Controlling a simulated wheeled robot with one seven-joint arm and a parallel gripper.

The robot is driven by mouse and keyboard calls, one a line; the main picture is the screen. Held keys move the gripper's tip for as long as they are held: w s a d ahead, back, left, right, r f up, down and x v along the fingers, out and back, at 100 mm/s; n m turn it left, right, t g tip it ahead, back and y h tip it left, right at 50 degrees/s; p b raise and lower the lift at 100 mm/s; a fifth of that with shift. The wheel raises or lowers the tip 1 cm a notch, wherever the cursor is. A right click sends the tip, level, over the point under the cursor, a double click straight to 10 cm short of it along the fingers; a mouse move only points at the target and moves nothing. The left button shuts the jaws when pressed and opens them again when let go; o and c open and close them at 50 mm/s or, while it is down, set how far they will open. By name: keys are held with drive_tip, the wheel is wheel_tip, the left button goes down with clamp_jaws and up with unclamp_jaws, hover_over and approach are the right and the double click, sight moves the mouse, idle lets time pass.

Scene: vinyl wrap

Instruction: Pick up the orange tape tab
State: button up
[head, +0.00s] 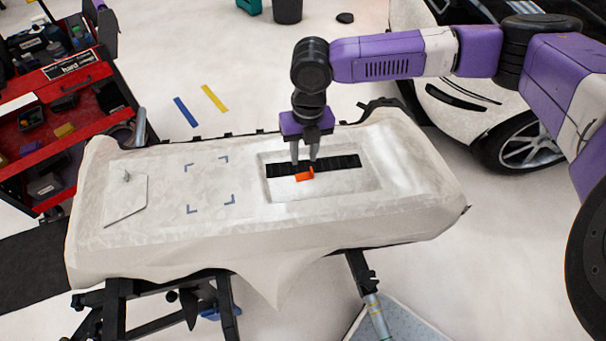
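The orange tape tab (304,176) is small and lies at the front edge of a black strip (343,162). The strip lies in a shallow rectangular recess in the pale covered panel. A small part of the tab seems to stand up at its right end. My gripper (304,164) points down over the strip, with its two fingers apart and a gap between them. The fingertips are just above or behind the tab. I cannot tell whether they touch the tab or the strip.
The pale panel (160,234) rests on a dark stand. Dark corner marks (221,160) and a flat plate with a knob (126,199) are on its left. A red tool cart (75,118) stands at the left, and a white car (480,120) at the back right.

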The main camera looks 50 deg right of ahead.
sight(312, 170)
drive_tip(key=shift+s+d, duration=0.3)
drive_tip(key=shift+d, duration=0.2)
drive_tip(key=shift+s+d, duration=0.3)
drive_tip(key=shift+d, duration=0.2)
drive_tip(key=f, duration=0.4)
drive_tip(key=f+p, duration=0.1)
drive_tip(key=f, duration=0.2)
drive_tip(key=shift+w+d+f, duration=0.15)
drive_tip(key=shift+d+f, duration=0.05)
drive_tip(key=shift+f, duration=0.2)
clamp_jaws()
